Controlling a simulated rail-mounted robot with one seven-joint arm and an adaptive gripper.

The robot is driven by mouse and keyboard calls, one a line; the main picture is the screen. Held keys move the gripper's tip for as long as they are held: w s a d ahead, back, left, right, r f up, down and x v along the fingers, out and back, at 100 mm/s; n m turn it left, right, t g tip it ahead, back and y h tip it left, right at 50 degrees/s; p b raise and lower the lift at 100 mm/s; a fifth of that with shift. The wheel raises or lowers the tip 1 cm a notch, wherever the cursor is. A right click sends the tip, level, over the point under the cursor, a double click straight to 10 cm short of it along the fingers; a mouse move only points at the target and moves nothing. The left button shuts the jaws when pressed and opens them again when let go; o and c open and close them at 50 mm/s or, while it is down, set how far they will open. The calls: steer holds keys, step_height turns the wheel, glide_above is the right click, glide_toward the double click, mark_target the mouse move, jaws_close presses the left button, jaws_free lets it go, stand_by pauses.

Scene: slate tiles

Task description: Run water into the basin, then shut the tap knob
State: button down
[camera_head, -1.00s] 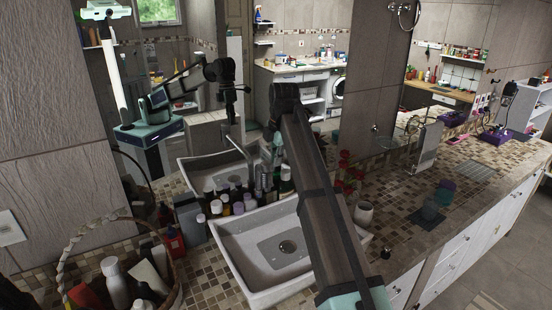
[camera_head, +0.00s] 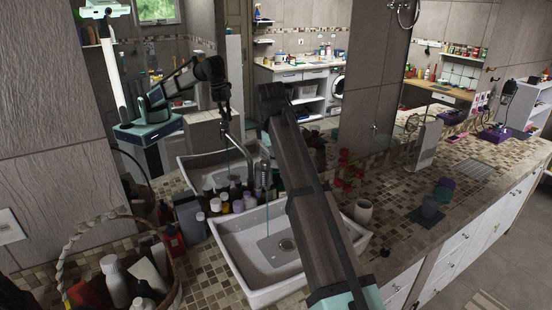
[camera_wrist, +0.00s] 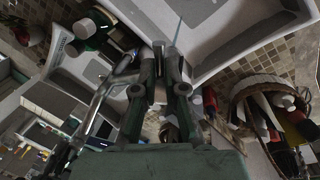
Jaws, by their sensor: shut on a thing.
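The pale basin (camera_head: 242,238) sits on the mosaic counter, with its drain partly visible; it also shows in the wrist view (camera_wrist: 225,40). A thin pale line like a water stream falls into it in both views. The metal tap (camera_head: 262,178) stands at the basin's back, partly hidden by my arm. In the wrist view my gripper (camera_wrist: 166,62) is closed at the top of the tap, on what appears to be its knob, which the fingers mostly hide. In the head view my arm hides the fingers; the mirror shows them at the tap.
Several small bottles (camera_head: 232,204) stand behind the basin, close to the tap. A wicker basket (camera_head: 178,268) with bottles is at the front left. A white cup (camera_head: 363,211) and red flowers (camera_head: 350,168) are right of my arm. The mirror repeats the room and my arm.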

steer(key=shift+s+a+m+h, duration=0.15)
steer(key=shift+s+m, duration=0.1)
steer(key=shift+m, duration=0.6)
steer(key=shift+s+a+m+h, duration=0.1)
steer(key=shift+s+m+h, duration=0.1)
steer(key=shift+m, duration=0.65)
steer(key=c, duration=1.2)
jaws_free()
steer(key=shift+a, duration=0.1)
steer(key=v, duration=1.2)
steer(key=shift+w, duration=0.1)
